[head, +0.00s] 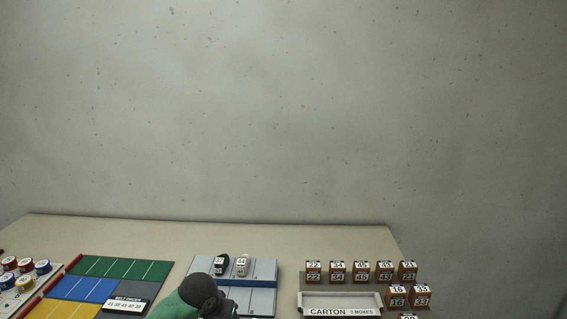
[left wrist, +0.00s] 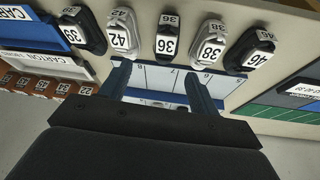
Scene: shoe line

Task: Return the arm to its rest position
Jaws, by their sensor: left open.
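My left arm (head: 201,294) shows at the bottom edge of the head view as a green link with a black joint, in front of the grey rack. In the left wrist view my left gripper (left wrist: 157,70) has its two blue-grey fingers spread apart. Nothing is held between them. Beyond the fingers is the pale numbered rack (left wrist: 155,78). My right gripper is in neither view.
A row of labelled shoes, including a white one (left wrist: 122,35) and a black one (left wrist: 167,36), lies past the fingers. The grey rack (head: 262,299) holds two shoes. A carton tray (head: 340,298) and small boxes (head: 361,271) stand right, coloured mats (head: 120,267) left.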

